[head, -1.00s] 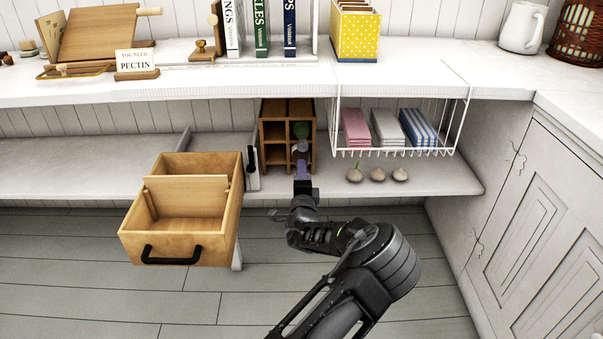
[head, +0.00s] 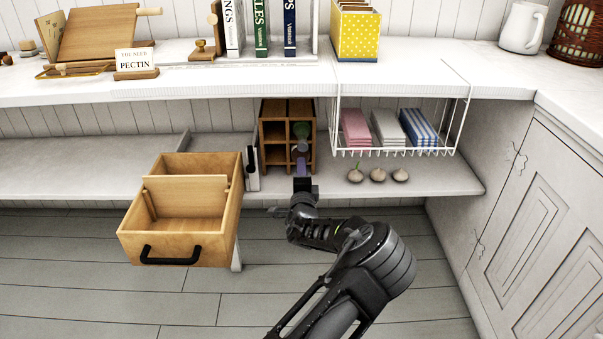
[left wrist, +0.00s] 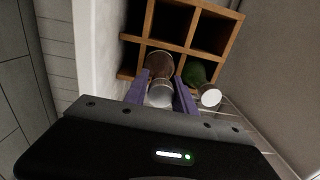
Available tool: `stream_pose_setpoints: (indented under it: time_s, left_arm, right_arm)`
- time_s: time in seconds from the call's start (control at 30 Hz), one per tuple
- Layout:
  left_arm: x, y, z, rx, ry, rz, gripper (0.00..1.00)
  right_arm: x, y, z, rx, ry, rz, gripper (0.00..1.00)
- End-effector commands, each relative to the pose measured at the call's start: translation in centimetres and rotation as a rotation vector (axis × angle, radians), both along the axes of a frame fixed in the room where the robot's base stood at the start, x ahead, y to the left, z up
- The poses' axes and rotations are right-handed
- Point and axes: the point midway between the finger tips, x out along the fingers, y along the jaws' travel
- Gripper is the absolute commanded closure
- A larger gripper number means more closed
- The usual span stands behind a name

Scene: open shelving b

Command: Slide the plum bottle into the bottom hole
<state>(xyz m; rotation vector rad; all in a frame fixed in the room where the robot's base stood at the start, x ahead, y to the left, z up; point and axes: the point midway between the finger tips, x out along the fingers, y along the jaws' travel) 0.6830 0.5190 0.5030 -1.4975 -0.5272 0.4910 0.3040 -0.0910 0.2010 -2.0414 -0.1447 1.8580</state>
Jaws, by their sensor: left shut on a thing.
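The wooden rack (head: 263,147) of square holes stands on the lower shelf and also shows, turned sideways, in the left wrist view (left wrist: 237,28). My left gripper (head: 302,168) is in front of its right column. In the left wrist view its purple fingers (left wrist: 160,96) are shut on the brownish plum bottle (left wrist: 158,66), gripping near its pale end. The bottle's far part is at or within a middle hole of the near row; its depth is unclear. A green bottle (left wrist: 195,73) with a white end sits in the neighbouring hole. My right gripper is out of view.
An open wooden drawer (head: 225,215) juts out left of the rack. A white wire basket (head: 395,152) with folded cloths hangs at right. Several garlic bulbs (head: 377,174) lie on the shelf below it. The countertop (head: 240,82) overhangs the rack.

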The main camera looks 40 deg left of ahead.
Motion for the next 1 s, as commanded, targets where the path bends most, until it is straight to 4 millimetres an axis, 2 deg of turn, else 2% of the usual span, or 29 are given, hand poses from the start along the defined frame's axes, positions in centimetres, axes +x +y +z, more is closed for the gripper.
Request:
stream_pose_setpoints:
  time_s: [0.73, 1.0]
  left_arm:
    - [2.1, 1.5, 0.2, 0.003, -0.005, -0.002, 1.0]
    - [2.3, 1.7, 0.3, 0.003, -0.004, -0.001, 1.0]
  right_arm:
    - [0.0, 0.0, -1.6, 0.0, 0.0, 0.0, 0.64]
    - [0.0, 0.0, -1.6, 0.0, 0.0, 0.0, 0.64]
